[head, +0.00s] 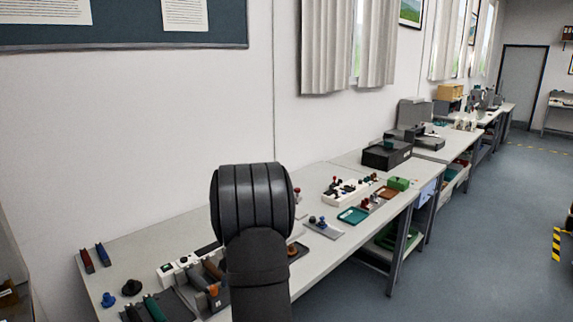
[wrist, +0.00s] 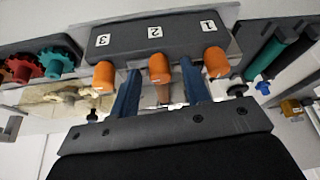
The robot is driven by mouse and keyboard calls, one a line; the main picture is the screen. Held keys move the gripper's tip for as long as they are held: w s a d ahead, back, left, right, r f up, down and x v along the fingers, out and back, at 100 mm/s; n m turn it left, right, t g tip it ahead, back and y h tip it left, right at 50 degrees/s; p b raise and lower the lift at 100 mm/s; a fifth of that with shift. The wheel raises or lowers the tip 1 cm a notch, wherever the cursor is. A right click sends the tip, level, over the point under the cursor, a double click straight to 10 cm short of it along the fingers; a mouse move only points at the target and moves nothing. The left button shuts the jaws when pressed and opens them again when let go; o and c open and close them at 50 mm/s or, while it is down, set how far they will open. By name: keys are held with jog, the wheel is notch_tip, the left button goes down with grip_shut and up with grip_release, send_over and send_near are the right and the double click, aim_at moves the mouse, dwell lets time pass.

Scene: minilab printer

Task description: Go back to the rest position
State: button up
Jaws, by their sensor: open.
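In the wrist view my gripper (wrist: 160,66) is open, its two blue fingers spread apart. A dark block (wrist: 128,38) labelled 1, 2 and 3 lies beyond the fingertips. Three orange-ended pieces stick out of its near side, below the numbers. The middle orange piece (wrist: 159,68) shows between the fingers; I cannot tell whether it is level with them, but no finger visibly grips it. The other two orange pieces show outside the fingers. In the head view my black arm stands in front of the bench and hides my gripper.
A long pale workbench (head: 140,240) runs along the wall. A white tray (head: 345,192), a teal tray (head: 352,215) and a black box (head: 386,155) stand on it to the right of my arm. Red and teal gears (wrist: 57,66) show in the wrist view.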

jog(key=shift+w+n+g+y, duration=0.1)
jog(key=shift+n+g+y, duration=0.35)
jog(key=shift+n, duration=1.25)
